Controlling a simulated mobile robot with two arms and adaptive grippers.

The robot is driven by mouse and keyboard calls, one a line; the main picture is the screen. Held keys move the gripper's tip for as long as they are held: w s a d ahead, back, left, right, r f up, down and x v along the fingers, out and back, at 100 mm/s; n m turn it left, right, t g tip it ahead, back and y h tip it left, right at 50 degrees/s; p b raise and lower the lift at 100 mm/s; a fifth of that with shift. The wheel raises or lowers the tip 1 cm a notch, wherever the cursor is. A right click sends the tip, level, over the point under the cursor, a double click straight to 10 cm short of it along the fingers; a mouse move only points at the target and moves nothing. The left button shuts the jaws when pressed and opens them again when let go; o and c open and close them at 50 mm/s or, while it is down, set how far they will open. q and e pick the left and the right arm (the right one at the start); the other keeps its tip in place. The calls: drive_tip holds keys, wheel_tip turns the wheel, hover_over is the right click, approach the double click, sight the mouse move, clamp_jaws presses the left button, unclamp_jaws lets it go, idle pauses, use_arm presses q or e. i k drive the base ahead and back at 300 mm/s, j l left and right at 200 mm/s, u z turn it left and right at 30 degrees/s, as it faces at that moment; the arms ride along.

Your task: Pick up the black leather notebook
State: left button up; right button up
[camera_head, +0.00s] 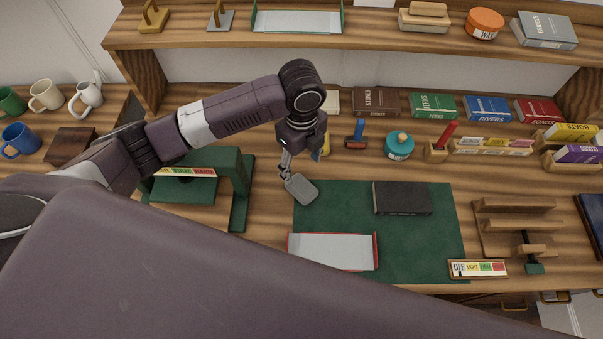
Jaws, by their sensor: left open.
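The black leather notebook (402,198) lies flat and closed on the green mat (440,240), toward its back right. My left gripper (301,187) hangs from the arm above the mat's back left corner, to the left of the notebook and apart from it. The second finger is mostly hidden from this angle. My right gripper is not in view.
A pale tray with red ends (333,251) lies on the mat's front left. A green press-like frame (238,190) stands left of the gripper. A wooden stand (515,225) is right of the mat. Several books, a teal jar (399,146) and small tools line the back.

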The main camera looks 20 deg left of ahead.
sight(394, 198)
drive_tip(key=k, duration=1.5)
